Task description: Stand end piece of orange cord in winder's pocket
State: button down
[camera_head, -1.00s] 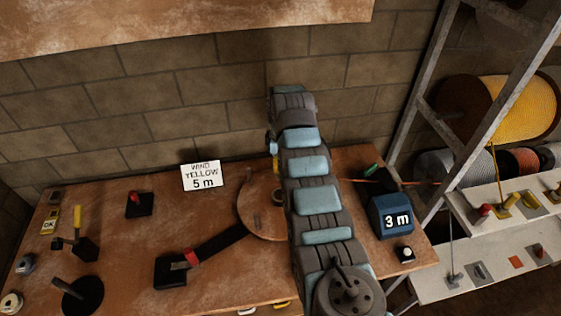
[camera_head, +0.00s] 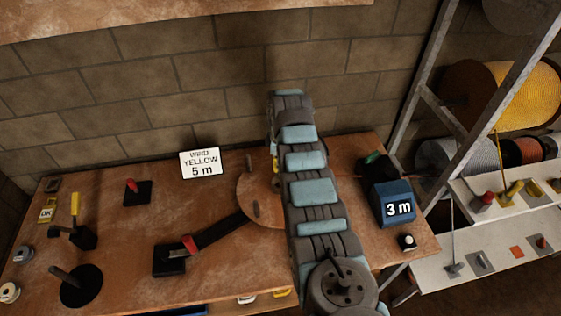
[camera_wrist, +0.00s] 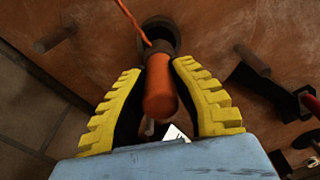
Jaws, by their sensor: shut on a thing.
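My gripper (camera_wrist: 158,72) is shut on the orange end piece (camera_wrist: 160,92), seen between its yellow toothed fingers in the wrist view. The orange cord (camera_wrist: 131,20) runs from the end piece's far end up to the picture's top edge. A dark round ring (camera_wrist: 160,30), apparently the winder's pocket, lies just beyond the end piece and is partly covered by it. I cannot tell whether the end piece touches or enters it. The winder's round disc (camera_head: 250,206) shows left of my arm in the head view. My arm hides the gripper's grip there.
Two pegs (camera_wrist: 55,40) (camera_wrist: 252,60) stand either side of the ring. A black crank arm with a red part (camera_head: 190,243) extends left from the disc. A blue box reading "3 m" (camera_head: 396,207) stands right of my arm.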

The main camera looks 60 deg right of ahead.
jog(key=shift+f+b, duration=1.45)
jog(key=shift+f, duration=1.2)
jog(key=c, duration=0.9)
grip_release()
jog(key=shift+c, duration=0.2)
notch_tip(320, 180, up, 12)
jog(key=shift+s+d, duration=0.1)
jog(key=shift+s, duration=0.05)
jog(key=shift+f, duration=0.1)
